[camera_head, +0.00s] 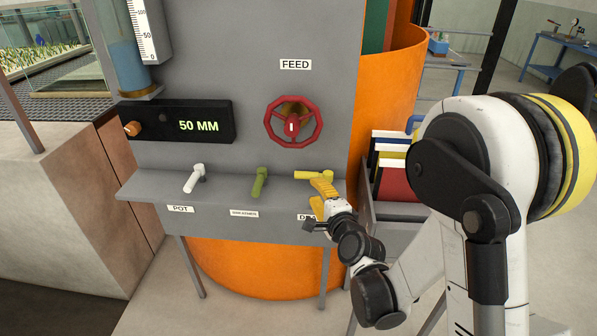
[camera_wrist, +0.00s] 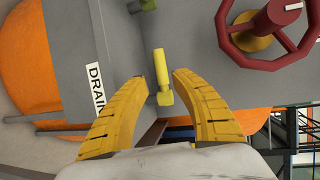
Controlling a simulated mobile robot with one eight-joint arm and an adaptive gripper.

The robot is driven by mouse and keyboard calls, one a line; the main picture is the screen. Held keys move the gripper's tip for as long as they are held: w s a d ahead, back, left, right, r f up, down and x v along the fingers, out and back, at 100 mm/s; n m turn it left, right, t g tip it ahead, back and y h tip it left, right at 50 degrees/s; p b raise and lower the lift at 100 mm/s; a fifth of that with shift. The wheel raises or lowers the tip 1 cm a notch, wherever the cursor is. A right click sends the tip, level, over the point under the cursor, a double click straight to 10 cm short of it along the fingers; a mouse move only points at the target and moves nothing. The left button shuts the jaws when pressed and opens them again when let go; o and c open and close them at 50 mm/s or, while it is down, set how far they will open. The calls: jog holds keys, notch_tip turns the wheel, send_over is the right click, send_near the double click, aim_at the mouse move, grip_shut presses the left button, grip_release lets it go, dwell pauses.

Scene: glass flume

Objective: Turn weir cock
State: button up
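Three cocks stand on the grey ledge: a white one (camera_head: 194,178) over the POT label, a green one (camera_head: 260,181) over a label too small to read, and a yellow one (camera_head: 307,174) at right. No readable label says weir. The wrist view shows the yellow cock (camera_wrist: 161,70) beside the DRAIN label. My gripper (camera_head: 323,186) is at the yellow cock. In the wrist view its yellow fingers (camera_wrist: 160,82) are apart, one on each side of the handle, with gaps visible. Part of the green cock (camera_wrist: 145,4) shows at the top edge there.
The red FEED handwheel (camera_head: 293,122) is on the grey panel above the cocks. A black display (camera_head: 178,122) reading 50 MM is at left. An orange tank (camera_head: 385,95) stands behind the panel. A rack of binders (camera_head: 393,165) is right of the ledge, near my arm.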

aim_at(306, 177)
jog(key=shift+w+a+p, duration=0.15)
jog(key=shift+w+p, duration=0.15)
jog(key=shift+w, duration=0.1)
jog(key=x, duration=0.9)
jog(key=shift+w+a+f, duration=0.1)
jog(key=shift+w+f, duration=0.1)
jog(key=shift+w, duration=0.1)
grip_shut()
